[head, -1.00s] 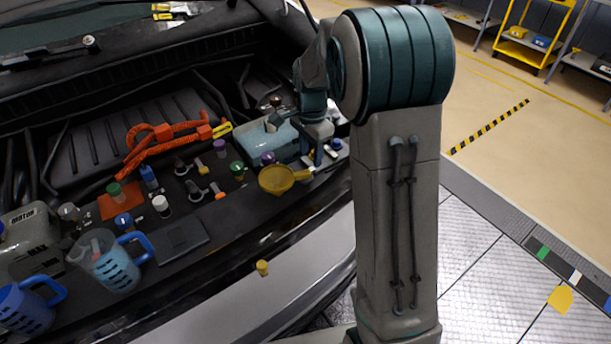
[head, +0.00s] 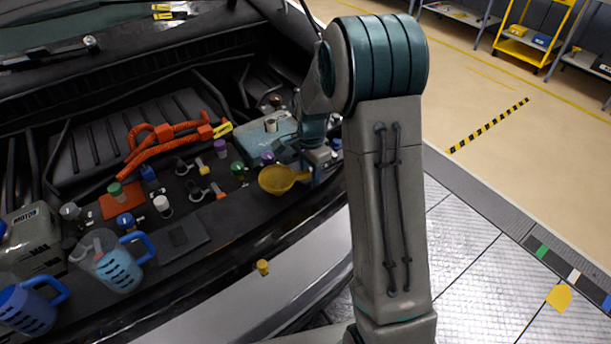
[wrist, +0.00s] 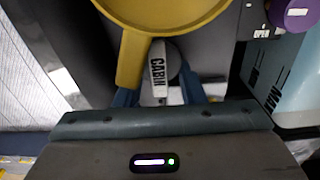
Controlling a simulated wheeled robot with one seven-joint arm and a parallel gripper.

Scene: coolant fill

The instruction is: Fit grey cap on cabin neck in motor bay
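In the wrist view a round grey cap-like piece (wrist: 173,62) shows under a white tag reading CABIN (wrist: 158,68). I cannot tell whether it is a loose cap or sits on the neck. My gripper (wrist: 160,88) has its two blue fingers apart, one on each side of this piece. The left finger is partly hidden by the handle of a yellow funnel (wrist: 130,55), so contact on that side is not clear. In the head view my gripper (head: 317,170) is low at the right end of the bay, just right of the funnel (head: 274,180), its fingertips largely hidden.
A pale blue tank (head: 262,135) stands behind the funnel. A purple cap (wrist: 292,14) is at the upper right of the wrist view. Several caps, orange cables (head: 160,140) and blue-handled jugs (head: 115,268) fill the bay's left. A yellow cap (head: 262,267) lies on the front edge.

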